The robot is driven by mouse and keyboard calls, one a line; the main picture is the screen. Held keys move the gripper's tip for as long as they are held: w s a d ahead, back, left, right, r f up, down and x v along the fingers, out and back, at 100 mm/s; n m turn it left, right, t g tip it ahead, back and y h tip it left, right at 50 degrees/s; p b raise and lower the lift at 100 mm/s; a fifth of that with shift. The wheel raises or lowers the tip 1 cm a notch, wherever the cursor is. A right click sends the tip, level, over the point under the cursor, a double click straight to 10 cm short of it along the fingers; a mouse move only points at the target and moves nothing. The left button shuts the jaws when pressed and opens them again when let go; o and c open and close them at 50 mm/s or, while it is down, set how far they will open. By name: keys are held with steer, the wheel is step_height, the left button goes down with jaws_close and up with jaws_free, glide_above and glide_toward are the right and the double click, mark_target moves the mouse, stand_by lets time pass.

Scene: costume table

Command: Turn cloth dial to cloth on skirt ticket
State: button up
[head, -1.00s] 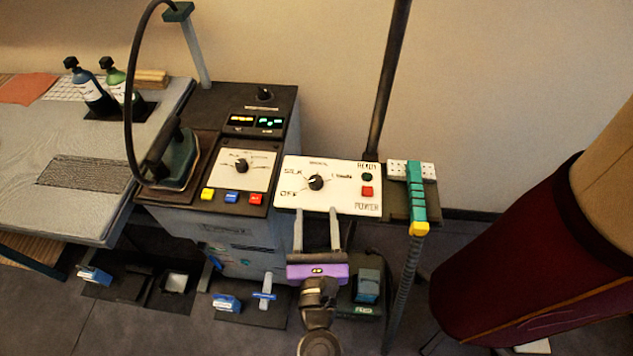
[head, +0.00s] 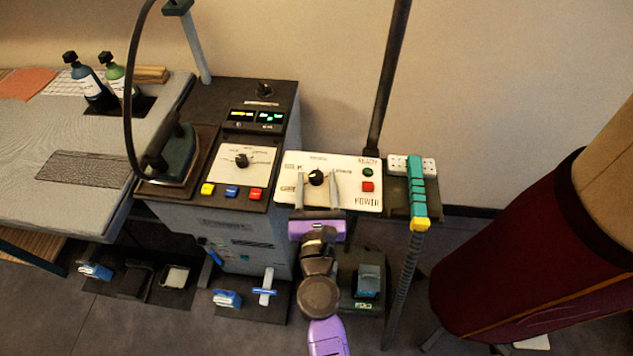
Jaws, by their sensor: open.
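A black dial (head: 316,177) sits on a white control panel (head: 352,173) with printed labels around it; some are partly covered by my fingers. Its pointer direction is too small to tell. A second black dial (head: 242,160) is on a cream plate of the dark iron station to the left. My gripper (head: 317,182) is open and empty, one finger on each side of the panel's dial; whether they touch it I cannot tell. The maroon skirt (head: 525,255) hangs on a form at the right. I cannot make out a readable ticket on it.
Beside the panel's dial are a green lamp (head: 368,171) and a red button (head: 367,187). An iron (head: 177,155) with a cable stands at left. A dark pole (head: 390,80) rises behind the panel. A teal-banded stand (head: 418,190) is close at right.

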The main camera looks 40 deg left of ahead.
jaws_close()
steer(key=shift+s+a+m+t+h, duration=0.1)
steer(key=shift+m+t+h, duration=0.2)
steer(key=shift+h, duration=0.1)
steer(key=shift+a+m+t+h+b, duration=0.15)
steer(key=shift+m+t+h+b, duration=0.25)
steer(key=shift+h, duration=0.3)
steer(key=m+h, duration=0.1)
steer(key=m+t+h+b, duration=0.1)
steer(key=h+b, duration=0.1)
steer(key=shift+s+a+f+m+t+h, duration=0.15)
steer(key=shift+a+m+t+h, duration=0.15)
steer(key=shift+m+t, duration=0.1)
steer(key=m+h+b, duration=0.1)
steer(key=h+b, duration=0.1)
steer(key=shift+m+t+h, duration=0.3)
steer(key=shift+m+h, duration=0.1)
steer(key=shift+h, duration=0.3)
jaws_free()
